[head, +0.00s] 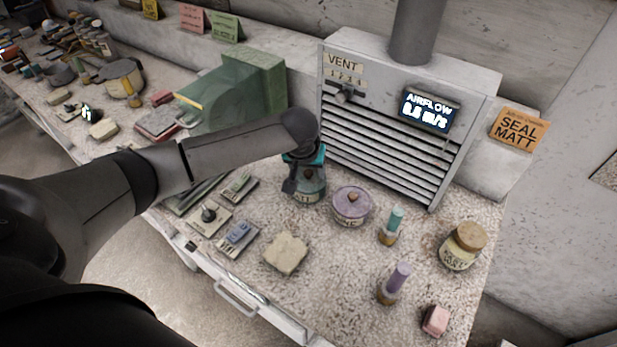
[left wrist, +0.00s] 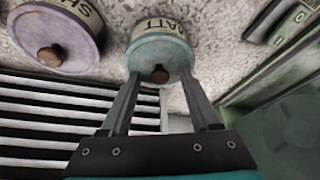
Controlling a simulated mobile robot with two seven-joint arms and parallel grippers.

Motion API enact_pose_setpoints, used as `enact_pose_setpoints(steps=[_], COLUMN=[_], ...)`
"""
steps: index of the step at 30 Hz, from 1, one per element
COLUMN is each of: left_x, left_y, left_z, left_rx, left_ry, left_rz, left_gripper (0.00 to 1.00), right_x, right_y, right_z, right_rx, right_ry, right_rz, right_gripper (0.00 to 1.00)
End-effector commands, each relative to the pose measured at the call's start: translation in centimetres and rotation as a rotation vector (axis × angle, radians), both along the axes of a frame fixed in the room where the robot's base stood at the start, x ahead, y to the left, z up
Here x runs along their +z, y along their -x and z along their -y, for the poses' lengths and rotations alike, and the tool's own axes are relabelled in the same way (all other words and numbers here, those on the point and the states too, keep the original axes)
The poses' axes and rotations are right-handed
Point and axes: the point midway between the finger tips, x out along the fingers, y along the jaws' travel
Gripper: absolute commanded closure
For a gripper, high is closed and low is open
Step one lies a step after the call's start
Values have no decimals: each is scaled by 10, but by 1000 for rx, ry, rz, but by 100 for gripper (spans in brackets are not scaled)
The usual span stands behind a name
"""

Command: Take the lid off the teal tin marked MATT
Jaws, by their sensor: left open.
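The teal tin marked MATT (head: 311,188) stands on the speckled worktop in front of the vent unit, partly hidden by my left gripper (head: 302,175). In the left wrist view the tin (left wrist: 146,30) shows its label upside down. Its teal lid (left wrist: 160,54) is on, with a brown round knob (left wrist: 158,74). My left gripper (left wrist: 159,78) is open, with one finger on each side of the knob. I cannot tell whether the fingers touch the lid. My right gripper is in neither view.
A purple tin (head: 351,207) with a brown knob stands close to the right of the teal tin; it also shows in the left wrist view (left wrist: 52,38). The louvred vent unit (head: 385,130) is behind. Small bottles (head: 391,228), a cork-topped jar (head: 461,248) and a pale sponge (head: 285,252) stand around.

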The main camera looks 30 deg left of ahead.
Motion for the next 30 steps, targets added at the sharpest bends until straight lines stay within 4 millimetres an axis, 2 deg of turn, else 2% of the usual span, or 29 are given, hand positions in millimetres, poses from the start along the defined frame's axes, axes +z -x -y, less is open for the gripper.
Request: enact_pose_setpoints(steps=[3, 19, 30], left_x=[0, 1, 0], left_y=[0, 0, 0], left_z=[0, 0, 0], left_rx=[0, 0, 0], left_ry=[0, 0, -1], left_rz=[0, -1, -1], left_gripper=[39, 98, 100], right_x=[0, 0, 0], right_y=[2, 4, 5], right_z=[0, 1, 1], right_rx=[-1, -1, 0], right_ry=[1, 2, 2], right_rz=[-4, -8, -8], right_gripper=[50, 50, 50])
